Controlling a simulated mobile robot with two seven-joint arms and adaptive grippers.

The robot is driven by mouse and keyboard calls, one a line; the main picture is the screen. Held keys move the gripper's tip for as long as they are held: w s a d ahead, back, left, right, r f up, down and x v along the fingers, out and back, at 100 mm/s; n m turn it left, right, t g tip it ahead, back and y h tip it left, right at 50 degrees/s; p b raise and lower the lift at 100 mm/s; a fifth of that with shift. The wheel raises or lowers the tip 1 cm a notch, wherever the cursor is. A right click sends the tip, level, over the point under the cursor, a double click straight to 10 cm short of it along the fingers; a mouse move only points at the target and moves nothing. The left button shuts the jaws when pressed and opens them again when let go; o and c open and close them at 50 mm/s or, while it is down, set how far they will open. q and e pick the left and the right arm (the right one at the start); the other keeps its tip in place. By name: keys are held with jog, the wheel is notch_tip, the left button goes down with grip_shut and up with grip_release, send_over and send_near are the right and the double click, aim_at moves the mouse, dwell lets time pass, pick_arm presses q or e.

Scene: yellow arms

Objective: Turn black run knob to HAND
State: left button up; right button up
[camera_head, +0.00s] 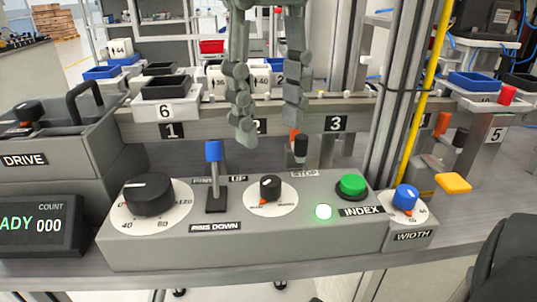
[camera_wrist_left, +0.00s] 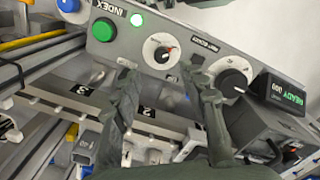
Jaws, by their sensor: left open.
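The small black run knob (camera_head: 270,186) sits on a white dial (camera_head: 286,200) in the middle of the grey control panel. Its red-orange pointer mark faces down and slightly left in the head view. The dial lettering is too small to read surely. In the wrist view the knob (camera_wrist_left: 161,55) shows clear of the fingers. My left gripper (camera_head: 269,128) hangs from the top of the head view, fingers apart and empty, above and behind the knob in the picture. It also shows in the wrist view (camera_wrist_left: 168,82). My right gripper is not in view.
Left of the knob stand a blue-topped pins lever (camera_head: 214,165) and a large black dial knob (camera_head: 148,194). To its right are a lit green lamp (camera_head: 323,211), a green INDEX button (camera_head: 352,185) and a blue WIDTH knob (camera_head: 406,197). A black-topped post (camera_head: 300,148) stands behind.

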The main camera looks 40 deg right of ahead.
aim_at(271, 180)
pick_arm(q)
notch_tip(271, 180, down, 8)
jog(key=shift+s+a+r, duration=0.1)
jog(key=shift+s, duration=0.05)
dwell(0.3)
jog(key=shift+c, duration=0.2)
grip_shut()
